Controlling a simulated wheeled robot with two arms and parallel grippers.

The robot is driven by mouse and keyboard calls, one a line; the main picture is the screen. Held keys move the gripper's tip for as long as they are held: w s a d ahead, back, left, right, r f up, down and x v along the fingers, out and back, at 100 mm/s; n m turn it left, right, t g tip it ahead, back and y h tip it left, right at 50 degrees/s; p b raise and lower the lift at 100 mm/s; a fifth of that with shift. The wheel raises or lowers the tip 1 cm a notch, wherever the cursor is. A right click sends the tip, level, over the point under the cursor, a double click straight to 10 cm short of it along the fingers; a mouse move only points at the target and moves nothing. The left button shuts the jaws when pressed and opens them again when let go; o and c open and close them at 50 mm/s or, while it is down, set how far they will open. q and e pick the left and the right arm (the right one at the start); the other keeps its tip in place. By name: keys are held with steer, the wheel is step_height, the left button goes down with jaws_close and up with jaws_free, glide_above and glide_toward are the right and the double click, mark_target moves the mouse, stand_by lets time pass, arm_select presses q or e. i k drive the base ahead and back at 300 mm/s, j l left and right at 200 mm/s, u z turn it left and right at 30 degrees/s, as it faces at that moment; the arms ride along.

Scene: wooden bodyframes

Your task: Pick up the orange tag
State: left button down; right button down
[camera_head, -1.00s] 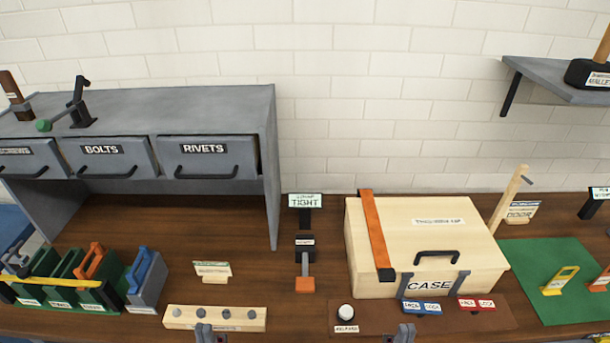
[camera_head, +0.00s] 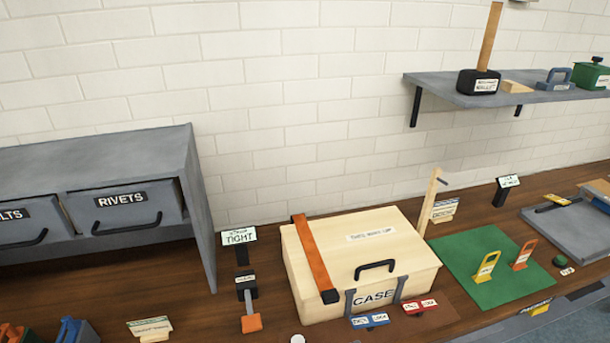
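An orange tag (camera_head: 524,254) stands upright on the green mat (camera_head: 478,246) at the right of the bench. It is a small loop-shaped piece with a pale label on its lower part. A similar yellow tag (camera_head: 487,266) stands to its left on the same mat, apart from it. Neither of my grippers shows in the head view.
The wooden case (camera_head: 355,258) with an orange strap stands left of the mat. A wooden post (camera_head: 429,203) rises behind it. A grey panel (camera_head: 573,232) lies to the right. A wall shelf (camera_head: 440,92) with a mallet (camera_head: 478,82) hangs above.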

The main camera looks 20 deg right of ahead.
mark_target(520, 263)
steer(key=z, duration=1.9)
steer(key=i, duration=0.1)
